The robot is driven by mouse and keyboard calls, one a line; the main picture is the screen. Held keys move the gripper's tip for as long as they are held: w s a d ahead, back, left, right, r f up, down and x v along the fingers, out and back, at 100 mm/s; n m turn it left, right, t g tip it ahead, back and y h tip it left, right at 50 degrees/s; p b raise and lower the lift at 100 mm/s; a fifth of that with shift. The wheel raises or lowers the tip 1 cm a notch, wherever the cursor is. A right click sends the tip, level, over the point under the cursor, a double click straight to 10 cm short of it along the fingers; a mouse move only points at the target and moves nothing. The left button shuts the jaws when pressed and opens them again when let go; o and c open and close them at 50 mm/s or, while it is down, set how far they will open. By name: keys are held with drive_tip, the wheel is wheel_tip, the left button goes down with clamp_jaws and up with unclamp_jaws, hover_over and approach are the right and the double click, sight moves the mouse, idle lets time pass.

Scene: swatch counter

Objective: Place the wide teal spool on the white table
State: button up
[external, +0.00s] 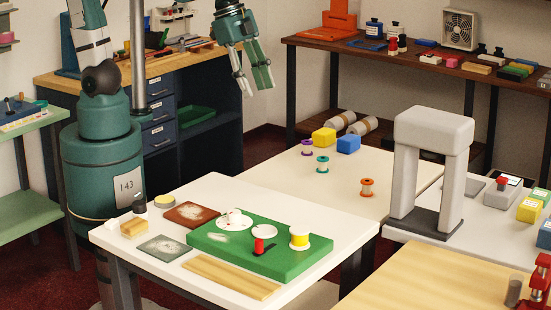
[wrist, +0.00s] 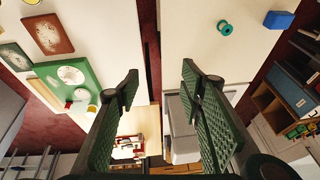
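The teal spool (external: 322,164) stands upright on the cream table (external: 390,168) behind the front table; it also shows near the top of the wrist view (wrist: 225,27). The white table (external: 110,238) in front carries a green board (external: 225,262), which also shows at left in the wrist view (wrist: 48,72). My gripper (external: 253,84) is up in the air at the back, apart from the spool. In the wrist view its two fingers (wrist: 160,80) are spread with nothing between them.
A purple spool (external: 306,147), an orange spool (external: 367,187), a yellow block (external: 323,137) and a blue block (external: 348,144) share the cream table. A red spool (external: 259,246) and a yellow spool (external: 299,238) stand on the green board. A tall grey arch (external: 432,118) stands at right.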

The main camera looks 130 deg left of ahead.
drive_tip(key=s+d+r+t+h, duration=0.1)
drive_tip(key=s+d+r+t, duration=0.1)
drive_tip(key=s+d, duration=0.9)
drive_tip(key=shift+s+d+n+t, duration=0.15)
drive_tip(key=shift+d+n+t, duration=0.4)
drive_tip(key=shift+d, duration=0.7)
drive_tip(key=shift+o, duration=0.5)
drive_tip(key=shift+r, duration=0.1)
drive_tip(key=m+g, duration=0.7)
drive_tip(key=m, duration=1.3)
hover_over(323, 158)
drive_tip(key=f, duration=2.3)
drive_tip(key=shift+d+f, duration=0.1)
drive_tip(key=shift+d, duration=0.1)
drive_tip(key=shift+a+f, duration=0.15)
drive_tip(key=shift+f, duration=0.05)
